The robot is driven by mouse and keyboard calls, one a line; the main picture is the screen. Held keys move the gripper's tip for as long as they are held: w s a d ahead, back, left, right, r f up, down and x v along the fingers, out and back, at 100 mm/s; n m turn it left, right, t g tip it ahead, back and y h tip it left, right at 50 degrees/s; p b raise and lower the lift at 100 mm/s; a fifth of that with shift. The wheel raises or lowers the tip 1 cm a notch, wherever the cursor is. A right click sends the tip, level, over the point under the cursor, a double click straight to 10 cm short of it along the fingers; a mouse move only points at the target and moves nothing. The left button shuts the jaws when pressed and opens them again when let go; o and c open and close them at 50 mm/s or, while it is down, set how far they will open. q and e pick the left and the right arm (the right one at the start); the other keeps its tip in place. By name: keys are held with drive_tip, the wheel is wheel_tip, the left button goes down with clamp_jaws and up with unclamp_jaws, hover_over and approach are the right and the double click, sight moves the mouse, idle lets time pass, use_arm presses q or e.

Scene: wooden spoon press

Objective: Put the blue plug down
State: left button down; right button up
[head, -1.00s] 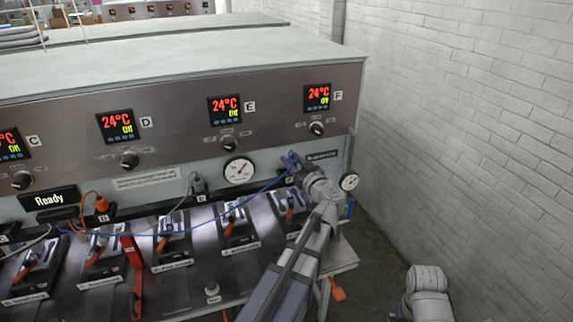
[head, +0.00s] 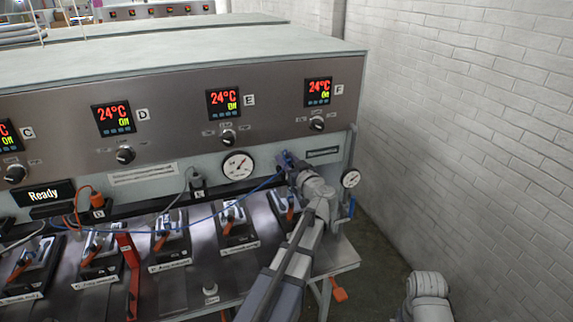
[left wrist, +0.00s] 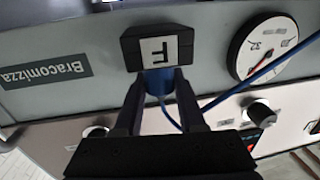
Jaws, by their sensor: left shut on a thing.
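The blue plug (left wrist: 157,82) is between the fingers of my left gripper (left wrist: 158,88) in the left wrist view. The plug's far end meets the black socket block marked F (left wrist: 158,48); I cannot tell how deeply it sits in it. A blue cable (left wrist: 262,74) runs off to the right there. In the head view my left gripper (head: 288,163) is at the front panel below display F (head: 318,92), mostly hiding the plug and socket. The blue cable (head: 235,198) runs left from it across the front. My right gripper is not in view.
A pressure gauge (head: 238,166) is left of my left gripper, and a smaller gauge (head: 350,179) is right of it. An orange plug (head: 97,200) and a grey plug (head: 196,181) sit further left. Several presses line the bench. A brick wall (head: 470,110) stands at right.

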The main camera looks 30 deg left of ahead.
use_arm(q)
drive_tip(key=shift+f, duration=0.1)
drive_tip(key=c, duration=0.5)
unclamp_jaws()
drive_tip(key=shift+s+d+r, duration=0.1)
drive_tip(key=shift+r, duration=0.15)
drive_tip(key=v, duration=1.1)
drive_tip(key=shift+s+d, duration=0.2)
drive_tip(key=shift+d, duration=0.1)
drive_tip(key=shift+f, duration=0.1)
